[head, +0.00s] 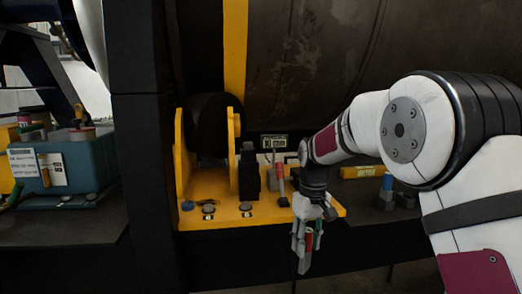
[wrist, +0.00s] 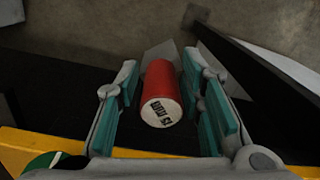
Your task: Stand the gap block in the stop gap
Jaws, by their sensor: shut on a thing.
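My gripper (head: 305,252) points down just in front of the yellow bracket's shelf, at its right part. It is shut on a red cylinder (wrist: 163,85) with a white, lettered end, which shows between the teal finger pads in the wrist view. The cylinder also shows as a red patch between the fingers in the head view (head: 309,239). I cannot tell for certain that it is the gap block. A black upright block (head: 249,172) stands on the yellow bracket (head: 225,219) beside a dark roller (head: 209,124). The stop gap is not clearly distinguishable.
A large dark drum (head: 320,65) fills the back. A small red-and-grey upright piece (head: 280,175) stands on the bracket. A yellow bar (head: 362,172) and grey blocks lie at right.

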